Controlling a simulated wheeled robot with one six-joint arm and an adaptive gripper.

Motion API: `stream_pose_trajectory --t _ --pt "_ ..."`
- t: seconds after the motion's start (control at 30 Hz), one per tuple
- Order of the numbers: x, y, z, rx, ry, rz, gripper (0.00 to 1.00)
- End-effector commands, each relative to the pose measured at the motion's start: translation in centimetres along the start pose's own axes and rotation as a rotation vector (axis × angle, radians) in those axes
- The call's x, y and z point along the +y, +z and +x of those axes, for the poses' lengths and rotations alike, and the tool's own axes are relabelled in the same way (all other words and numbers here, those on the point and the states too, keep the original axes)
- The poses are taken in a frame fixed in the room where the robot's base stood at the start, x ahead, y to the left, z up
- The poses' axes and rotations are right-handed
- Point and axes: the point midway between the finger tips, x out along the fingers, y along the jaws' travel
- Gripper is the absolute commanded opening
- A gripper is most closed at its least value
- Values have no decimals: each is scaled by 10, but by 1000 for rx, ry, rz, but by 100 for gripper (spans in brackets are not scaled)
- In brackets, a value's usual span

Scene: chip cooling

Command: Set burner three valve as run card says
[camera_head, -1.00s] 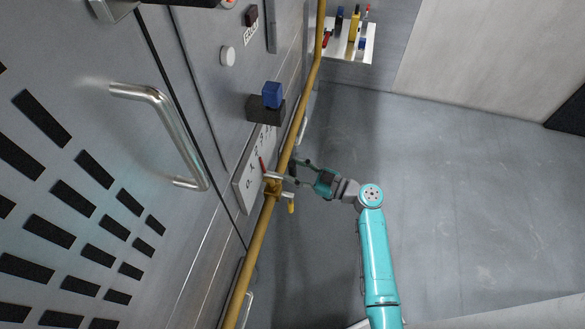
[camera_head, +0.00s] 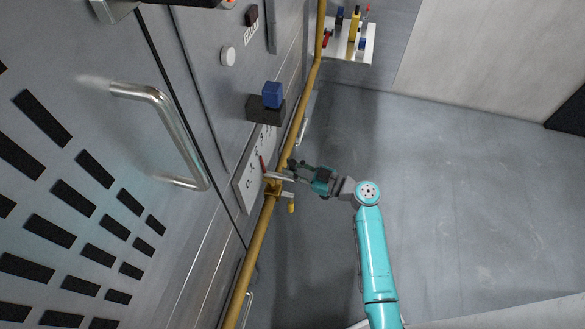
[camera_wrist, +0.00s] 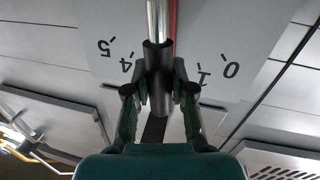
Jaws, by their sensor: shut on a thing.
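A pale dial plate (camera_head: 246,185) with numbers sits on the steel cabinet front beside a yellow pipe. The valve lever shows in the head view (camera_head: 279,177) as a light rod at the yellow valve body (camera_head: 272,188). In the wrist view the lever has a metal rod and a dark round grip (camera_wrist: 158,72). A red pointer (camera_head: 262,164) lies by the rod. Numbers 5, 4, 1 and 0 are readable; those between 4 and 1 are hidden behind the lever. My gripper (camera_head: 295,169) is shut on the lever; its fingers (camera_wrist: 161,98) flank the dark grip.
The yellow pipe (camera_head: 258,243) runs along the cabinet front. A blue block (camera_head: 272,95) on a dark base and a large door handle (camera_head: 163,125) stick out nearby. A shelf (camera_head: 351,53) with small items is at the back. The floor to the right is clear.

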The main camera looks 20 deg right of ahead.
Motion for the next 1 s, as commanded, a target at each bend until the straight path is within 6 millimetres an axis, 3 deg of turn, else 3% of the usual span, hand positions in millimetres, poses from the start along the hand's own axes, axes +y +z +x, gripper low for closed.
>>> stream_pose_trajectory --t 0.4,0.77,0.8,0.87,1.0 --pt "20 3 4 -52 -7 256 0" --pt "21 3 4 -55 -8 273 0" --pt "21 3 4 -55 -8 272 33" --pt "21 3 4 -55 -8 272 48" --pt "21 3 4 -55 -8 272 50"
